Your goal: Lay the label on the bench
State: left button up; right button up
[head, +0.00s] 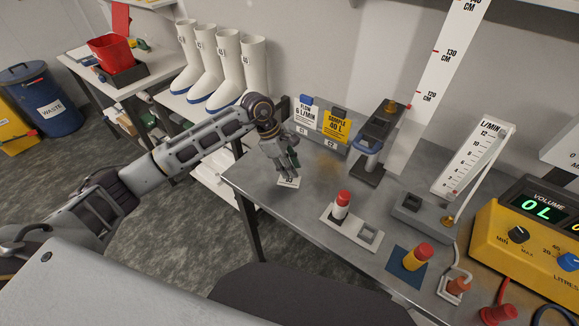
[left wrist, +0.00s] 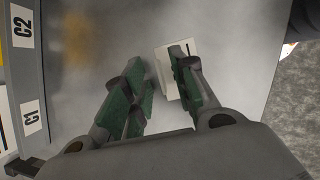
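A small white label (head: 289,183) with dark print lies at the left part of the metal bench (head: 262,208), near its edge. It appears flat on the surface. My left gripper (head: 290,171) points down just above it in the head view. In the left wrist view my left gripper (left wrist: 160,85) has its two green-padded fingers apart, with a gap between them. The label (left wrist: 163,77) shows behind the right-hand finger, which hides part of it. I cannot tell whether that finger touches it. My right gripper is in no view.
A dark device with a blue clamp (head: 366,160) stands to the right. A red-capped bottle (head: 341,205) sits in a tray. Bare bench lies between.

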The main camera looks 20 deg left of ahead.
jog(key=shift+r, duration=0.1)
pick_arm(q)
jog(key=shift+r, duration=0.2)
jog(key=b+v, duration=0.1)
jog(key=v, duration=1)
jog(key=shift+a+r, duration=0.15)
jog(key=shift+r, duration=0.25)
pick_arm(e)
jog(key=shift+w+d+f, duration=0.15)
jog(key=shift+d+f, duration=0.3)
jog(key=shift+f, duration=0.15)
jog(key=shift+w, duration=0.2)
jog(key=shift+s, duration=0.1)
